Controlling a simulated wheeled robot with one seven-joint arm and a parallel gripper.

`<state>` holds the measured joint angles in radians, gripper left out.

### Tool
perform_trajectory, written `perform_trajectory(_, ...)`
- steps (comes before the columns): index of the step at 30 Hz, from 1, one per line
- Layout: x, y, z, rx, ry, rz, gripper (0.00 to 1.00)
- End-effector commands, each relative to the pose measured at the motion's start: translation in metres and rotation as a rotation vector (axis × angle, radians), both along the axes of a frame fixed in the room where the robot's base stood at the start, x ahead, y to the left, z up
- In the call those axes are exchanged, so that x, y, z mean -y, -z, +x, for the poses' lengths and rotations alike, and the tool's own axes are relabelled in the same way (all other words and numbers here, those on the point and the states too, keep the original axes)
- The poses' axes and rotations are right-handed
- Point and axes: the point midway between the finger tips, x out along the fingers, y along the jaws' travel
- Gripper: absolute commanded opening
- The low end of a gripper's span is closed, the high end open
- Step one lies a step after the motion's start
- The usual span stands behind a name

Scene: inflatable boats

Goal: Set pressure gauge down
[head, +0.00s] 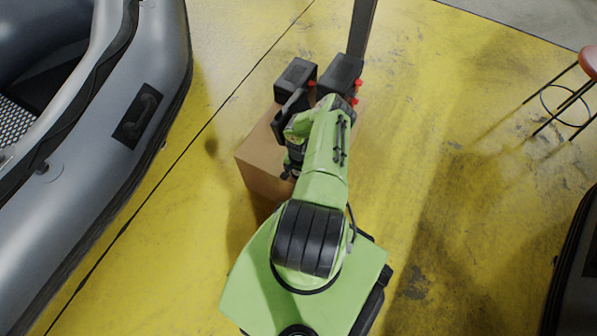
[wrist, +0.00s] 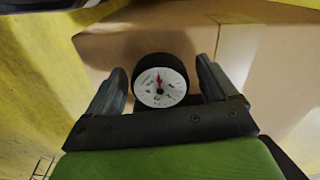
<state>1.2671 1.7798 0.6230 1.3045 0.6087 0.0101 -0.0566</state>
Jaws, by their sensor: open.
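I cannot tell for sure whether the gauge rests on the box. In the head view, my arm reaches over the box (head: 262,170) and the gauge is hidden.
Two black box-like items with red parts stand at the box's far side, a left one (head: 297,74) and a right one (head: 341,74), near a dark post (head: 362,28). A grey inflatable boat (head: 165,60) lies left. A stool (head: 588,62) stands right. Yellow floor between is clear.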

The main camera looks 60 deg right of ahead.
Motion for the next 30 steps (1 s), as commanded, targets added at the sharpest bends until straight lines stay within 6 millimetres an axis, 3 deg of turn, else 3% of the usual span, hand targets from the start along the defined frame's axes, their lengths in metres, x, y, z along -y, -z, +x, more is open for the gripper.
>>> perform_trajectory(9,0.001,-0.085,0.0,0.0,-0.004,-0.004,0.86)
perform_trajectory(12,0.001,-0.105,0.001,0.001,-0.003,-0.003,0.86)
perform_trajectory(24,0.003,-0.129,0.007,0.003,-0.025,-0.011,0.86)
perform_trajectory(26,0.008,-0.15,0.02,0.011,-0.074,-0.03,0.86)
perform_trajectory(29,0.012,-0.211,0.054,0.021,-0.211,-0.081,0.86)
perform_trajectory(30,0.009,-0.24,0.069,0.024,-0.275,-0.103,0.86)
